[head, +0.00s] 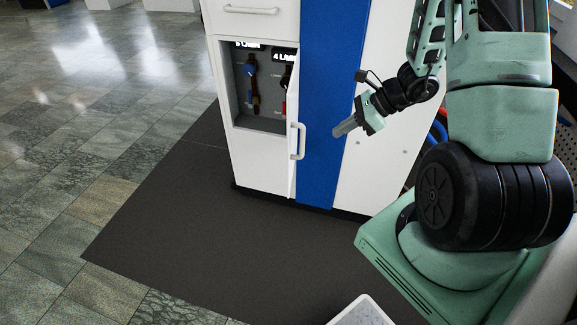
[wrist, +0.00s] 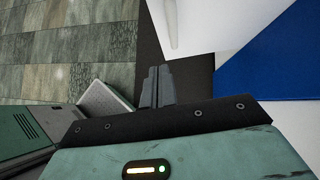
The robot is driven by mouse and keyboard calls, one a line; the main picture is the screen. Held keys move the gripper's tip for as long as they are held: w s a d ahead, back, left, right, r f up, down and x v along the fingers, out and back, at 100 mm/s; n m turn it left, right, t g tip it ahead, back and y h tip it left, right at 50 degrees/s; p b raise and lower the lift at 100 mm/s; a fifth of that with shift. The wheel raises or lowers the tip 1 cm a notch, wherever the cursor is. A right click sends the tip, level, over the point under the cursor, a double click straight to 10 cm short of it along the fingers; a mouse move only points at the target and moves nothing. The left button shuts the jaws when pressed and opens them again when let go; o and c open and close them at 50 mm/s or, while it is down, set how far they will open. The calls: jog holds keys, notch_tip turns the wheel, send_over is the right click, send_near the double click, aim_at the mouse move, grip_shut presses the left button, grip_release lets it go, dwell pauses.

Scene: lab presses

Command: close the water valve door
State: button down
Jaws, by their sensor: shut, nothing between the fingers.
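The water valve door appears to be the narrow white panel (head: 294,170) with a vertical white handle (head: 299,141). It is seen almost edge-on beside the blue strip and seems to stand open. In the wrist view, a white panel with a pale handle (wrist: 172,25) shows at the top. Left of the door, an open recess (head: 241,110) in the white cabinet shows blue and red valve parts under flow labels. My gripper (head: 340,130) is shut and empty, to the right of the handle and apart from it in the picture. Its fingers also show in the wrist view (wrist: 157,78).
The blue strip (head: 332,80) and a white panel (head: 372,175) lie behind and right of my gripper. A dark mat (head: 200,235) covers the floor in front, with clear tiles to the left. A light grey tray-like object (head: 362,313) is at the bottom edge.

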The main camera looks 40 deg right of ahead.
aim_at(300, 125)
jog(key=w+a+r+x, duration=0.1)
jog(key=x, duration=1.1)
jog(key=shift+w, duration=0.4)
jog(key=shift+a, duration=0.15)
